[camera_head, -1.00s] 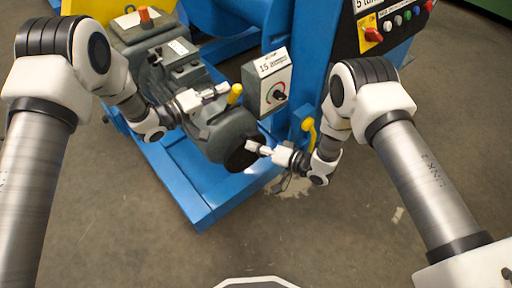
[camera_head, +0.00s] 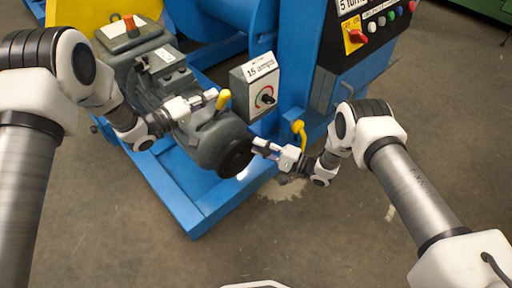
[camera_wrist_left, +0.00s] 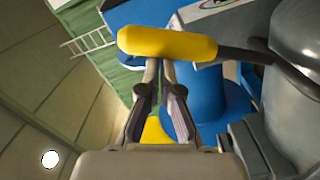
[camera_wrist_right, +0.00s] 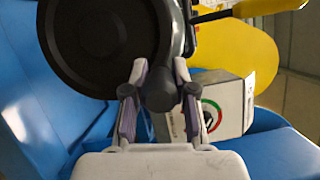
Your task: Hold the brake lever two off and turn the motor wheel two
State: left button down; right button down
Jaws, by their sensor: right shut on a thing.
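The grey motor wears a dark motor wheel (camera_head: 237,159) at its near end. The wheel fills the upper left of the right wrist view (camera_wrist_right: 95,45). My right gripper (camera_head: 259,147) is at the wheel's right rim, shut on a dark round knob (camera_wrist_right: 160,92). The yellow-ended brake lever (camera_head: 223,99) stands on top of the motor. My left gripper (camera_head: 208,98) is right against it. In the left wrist view the yellow lever end (camera_wrist_left: 167,43) crosses in front of the fingertips and hides them.
A grey box with a dial (camera_head: 265,97) and a "15 amps" label stands behind the wheel. A second yellow lever (camera_head: 299,130) rises by the blue column, close to my right gripper. A control panel (camera_head: 375,30) with a red switch is at upper right. The front floor is clear.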

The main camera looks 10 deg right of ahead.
aim_at(243, 169)
jog(key=m, duration=0.1)
jog(key=d+f+m, duration=0.1)
jog(key=f+m+t, duration=0.1)
jog(key=shift+w+d+f+m+y, duration=0.15)
jog(key=shift+w+f+m+y, duration=0.15)
jog(key=shift+w+m, duration=0.1)
notch_tip(243, 169, down, 7)
jog(key=shift+d+f, duration=0.1)
jog(key=shift+s+a+f, duration=0.15)
jog(key=shift+a+f, duration=0.05)
jog(key=shift+f, duration=0.2)
jog(key=shift+s+a+f, duration=0.15)
jog(key=shift+a+f, duration=0.05)
jog(key=shift+f, duration=0.2)
jog(key=shift+s+a+f, duration=0.25)
jog(key=shift+a+f, duration=0.1)
jog(key=shift+f, duration=0.1)
jog(key=shift+s+a+f, duration=0.25)
jog(key=shift+a+f, duration=0.05)
jog(key=shift+f, duration=0.15)
jog(key=shift+s+a+f, duration=0.4)
jog(key=shift+a, duration=0.3)
